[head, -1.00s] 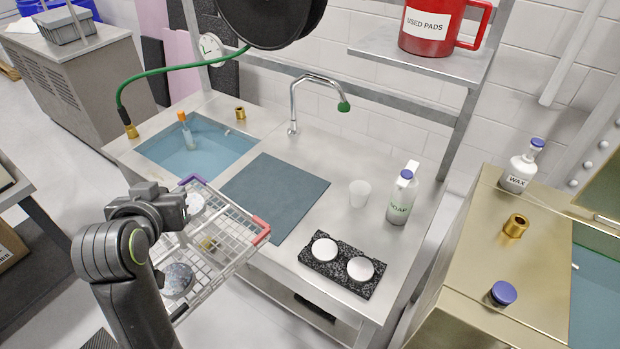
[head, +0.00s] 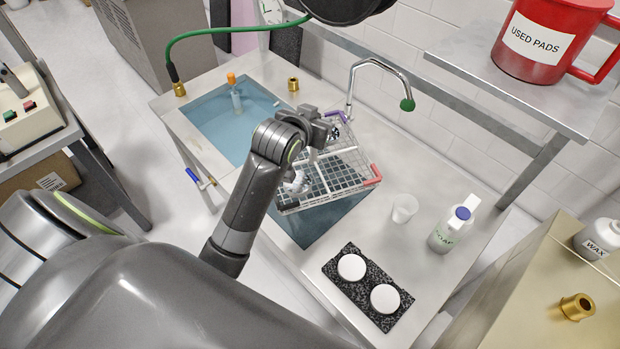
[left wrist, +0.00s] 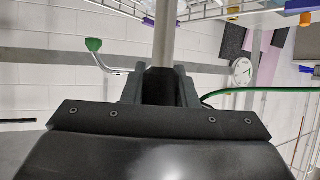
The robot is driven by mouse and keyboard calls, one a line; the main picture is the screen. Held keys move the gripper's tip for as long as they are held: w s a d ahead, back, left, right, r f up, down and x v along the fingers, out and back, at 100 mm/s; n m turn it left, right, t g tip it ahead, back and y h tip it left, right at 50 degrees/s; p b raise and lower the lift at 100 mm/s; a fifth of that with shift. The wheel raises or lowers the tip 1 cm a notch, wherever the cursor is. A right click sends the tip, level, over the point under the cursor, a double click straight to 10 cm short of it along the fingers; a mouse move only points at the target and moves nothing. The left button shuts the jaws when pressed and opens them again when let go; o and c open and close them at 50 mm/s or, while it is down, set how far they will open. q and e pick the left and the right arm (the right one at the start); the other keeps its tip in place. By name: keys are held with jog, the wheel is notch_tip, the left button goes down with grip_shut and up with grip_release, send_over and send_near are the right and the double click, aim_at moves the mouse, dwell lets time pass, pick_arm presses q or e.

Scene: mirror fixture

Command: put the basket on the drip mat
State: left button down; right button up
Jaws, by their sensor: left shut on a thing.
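The wire basket (head: 345,178), with one purple and one red end grip, is held by my left gripper (head: 328,132), which is shut on it near its far left side. A pale bar stands between the jaws in the left wrist view (left wrist: 163,75), with basket wires (left wrist: 235,12) along the top edge. A pale round item (head: 297,182) shows at the basket's left side, partly behind my arm. My right gripper is out of view.
A white cup (head: 404,208) and a soap bottle (head: 452,230) stand to the right. A black speckled block (head: 367,285) with two white discs lies in front.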

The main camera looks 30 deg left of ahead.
aim_at(308, 152)
pick_arm(q)
jog(key=shift+w+a+f+p, duration=0.2)
jog(key=shift+a+f, duration=0.35)
jog(key=shift+a, duration=0.05)
jog(key=shift+w+a+f+p, duration=0.15)
jog(key=shift+a+f, duration=0.35)
jog(key=shift+a, duration=0.1)
notch_tip(308, 152, down, 5)
jog(key=shift+f+p, duration=0.15)
jog(key=shift+p, duration=0.15)
notch_tip(308, 152, down, 3)
jog(key=shift+f, duration=0.15)
jog(key=shift+w+f, duration=0.1)
jog(key=shift+f, duration=0.5)
jog(key=c, duration=1.1)
grip_release()
jog(key=shift+c, duration=0.2)
